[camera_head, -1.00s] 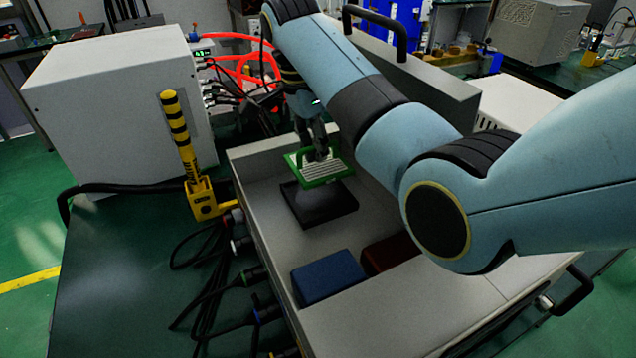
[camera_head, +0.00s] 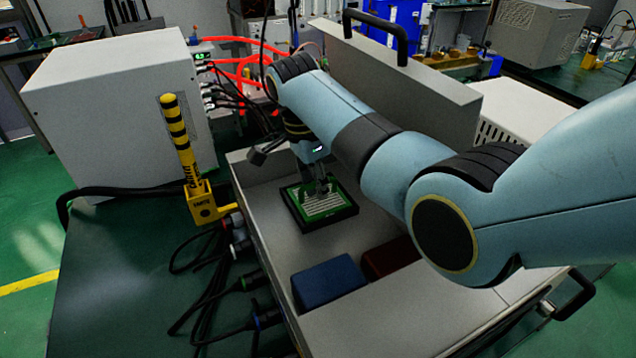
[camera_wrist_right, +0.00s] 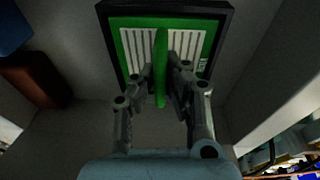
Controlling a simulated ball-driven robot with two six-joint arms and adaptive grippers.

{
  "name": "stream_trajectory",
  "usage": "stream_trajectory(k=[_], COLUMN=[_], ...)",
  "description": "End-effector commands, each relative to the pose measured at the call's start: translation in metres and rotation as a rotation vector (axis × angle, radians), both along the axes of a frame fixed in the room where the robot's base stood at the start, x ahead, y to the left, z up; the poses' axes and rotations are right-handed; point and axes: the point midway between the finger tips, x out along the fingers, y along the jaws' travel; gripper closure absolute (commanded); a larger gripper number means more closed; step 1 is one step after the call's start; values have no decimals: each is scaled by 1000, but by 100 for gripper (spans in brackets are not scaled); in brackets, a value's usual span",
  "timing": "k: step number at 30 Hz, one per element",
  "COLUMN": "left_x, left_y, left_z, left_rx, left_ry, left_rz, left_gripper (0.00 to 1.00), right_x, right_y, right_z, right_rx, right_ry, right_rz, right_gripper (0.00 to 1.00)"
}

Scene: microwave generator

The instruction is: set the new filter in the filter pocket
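The new filter (camera_head: 327,205) is a green frame with white slats and a raised green handle. It lies within the black square rim of the filter pocket (camera_head: 345,218) in the head view, and appears about level with it. The wrist view also shows the filter (camera_wrist_right: 135,45) inside the black rim (camera_wrist_right: 215,8). My right gripper (camera_head: 320,190) is above the filter, with its fingers on both sides of the green handle (camera_wrist_right: 160,65). The fingers look close to the handle, but I cannot tell whether they press on it. My left gripper is not in view.
A blue block (camera_head: 328,281) and a dark red block (camera_head: 388,257) sit in the grey open case (camera_head: 262,235) near the pocket. The raised lid (camera_head: 410,85) stands behind. A yellow-black post (camera_head: 178,140) and cables are on the left.

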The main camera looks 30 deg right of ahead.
Motion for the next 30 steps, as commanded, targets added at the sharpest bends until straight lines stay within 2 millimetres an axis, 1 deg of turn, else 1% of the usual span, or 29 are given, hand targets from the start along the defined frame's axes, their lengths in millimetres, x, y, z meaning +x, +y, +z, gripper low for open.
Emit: stream_trajectory(k=[1,4,11,14,17,24,27,29,30], left_x=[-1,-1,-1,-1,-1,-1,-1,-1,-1], left_y=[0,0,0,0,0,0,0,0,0], left_z=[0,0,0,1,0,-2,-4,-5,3], left_rx=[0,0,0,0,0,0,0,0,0], left_ry=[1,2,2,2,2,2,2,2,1], left_rz=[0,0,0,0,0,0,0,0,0], left_gripper=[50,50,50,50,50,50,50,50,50], right_x=[0,0,0,1,3,7,8,8,8], right_y=[0,0,0,0,3,10,14,15,16], right_z=[0,0,1,6,19,71,92,101,110], right_rx=[0,0,0,0,1,1,1,1,1], right_ry=[0,0,-1,-3,-5,-6,-5,-3,-2], right_rz=[0,0,0,0,0,1,0,0,0], right_gripper=[84,71,71,71,71,71,71,71,71])
